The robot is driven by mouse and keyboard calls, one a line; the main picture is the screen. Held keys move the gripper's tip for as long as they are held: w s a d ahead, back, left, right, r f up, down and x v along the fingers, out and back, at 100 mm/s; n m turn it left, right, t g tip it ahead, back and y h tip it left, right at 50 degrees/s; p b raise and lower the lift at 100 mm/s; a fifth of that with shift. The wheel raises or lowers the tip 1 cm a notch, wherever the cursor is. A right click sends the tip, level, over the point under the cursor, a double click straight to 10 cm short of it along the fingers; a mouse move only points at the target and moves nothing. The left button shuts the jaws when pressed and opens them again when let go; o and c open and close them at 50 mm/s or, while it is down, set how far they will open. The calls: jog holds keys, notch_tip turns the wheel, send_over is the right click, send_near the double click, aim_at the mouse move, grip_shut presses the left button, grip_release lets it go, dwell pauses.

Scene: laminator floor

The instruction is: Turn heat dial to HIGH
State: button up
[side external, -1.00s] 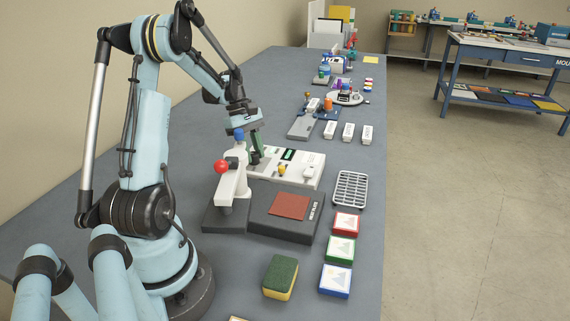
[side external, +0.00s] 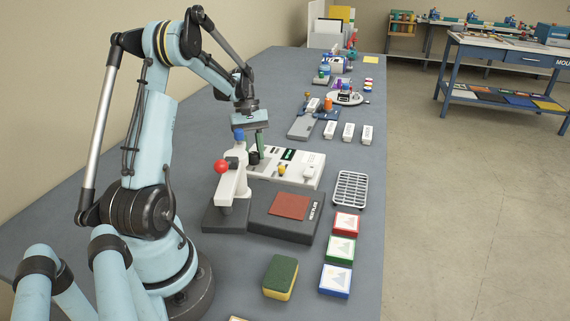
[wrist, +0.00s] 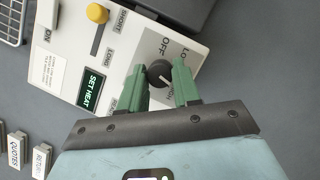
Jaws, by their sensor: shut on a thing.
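The heat dial (wrist: 159,74) is a round black knob on the white control panel (wrist: 64,62). In the wrist view it sits between the green fingers of my gripper (wrist: 160,80), which are shut on it. OFF and LOW labels show beside the dial; other labels around it are partly hidden by the fingers. I cannot read the pointer's setting for sure. A green display on the panel reads SET HEAT (wrist: 91,90). In the side view, my gripper (side external: 259,150) stands nearly upright at the left part of the white panel (side external: 301,181).
A yellow slider knob (wrist: 97,13) and a white ON switch (wrist: 47,12) are on the same panel. A press with a red ball handle (side external: 221,167) and a dark base with a rust-red pad (side external: 289,206) stand in front. A wire rack (side external: 350,189) lies to the right.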

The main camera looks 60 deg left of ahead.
jog(key=m+g, duration=0.1)
jog(key=m, duration=0.1)
jog(key=m+g, duration=0.1)
jog(key=m, duration=0.2)
jog(key=shift+w+d+y, duration=0.1)
jog(key=shift+w+y, duration=0.05)
jog(key=shift+y, duration=0.25)
jog(key=shift+m, duration=0.4)
jog(key=o, duration=1)
jog(key=shift+o, duration=0.2)
jog(key=v, duration=1.2)
jog(key=shift+w+d+r, duration=0.1)
jog(key=shift+d+r, duration=0.05)
jog(key=shift+d, duration=0.05)
